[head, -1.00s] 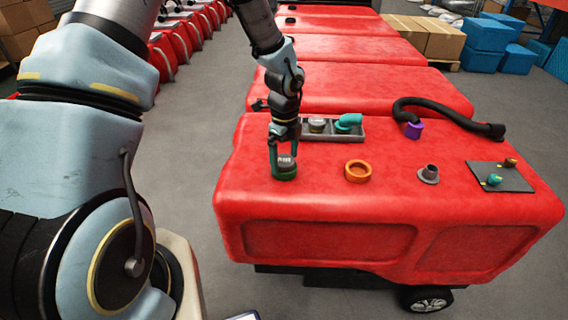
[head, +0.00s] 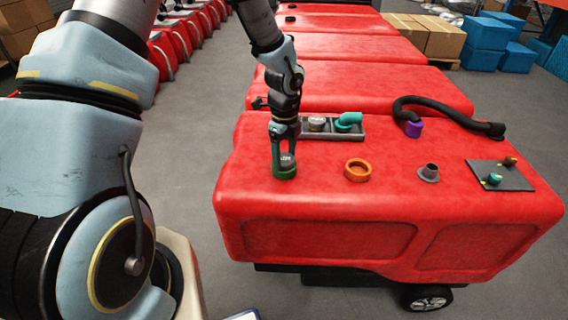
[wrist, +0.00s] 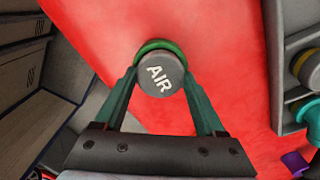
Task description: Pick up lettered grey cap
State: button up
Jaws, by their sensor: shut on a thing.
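The lettered grey cap (wrist: 161,74) reads "AIR" in white in the wrist view. In the head view the grey cap (head: 287,160) sits at the green ring (head: 284,173) on the near left of the red tank top (head: 330,210). My gripper (head: 285,156) reaches down from above with its fingers shut on the cap, one on each side. In the wrist view the green ring (wrist: 158,46) shows as a rim behind the cap. I cannot tell whether the cap is still seated in the ring.
A grey tray (head: 341,136) behind my gripper holds another grey cap (head: 317,124) and a teal elbow (head: 348,121). An orange ring (head: 357,170), a grey fitting (head: 428,173), a dark plate (head: 501,177) and a black hose (head: 450,112) with a purple end are to the right.

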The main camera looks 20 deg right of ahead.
notch_tip(320, 180, up, 10)
jog(key=shift+r+b, duration=0.25)
jog(key=shift+b, duration=0.2)
jog(key=shift+r+p, duration=0.9)
jog(key=shift+p, duration=0.1)
dwell(0.9)
notch_tip(320, 180, up, 5)
jog(key=p, duration=0.5)
send_over(284, 158)
jog(key=shift+s+f, duration=0.1)
jog(key=shift+f, duration=0.05)
dwell(0.4)
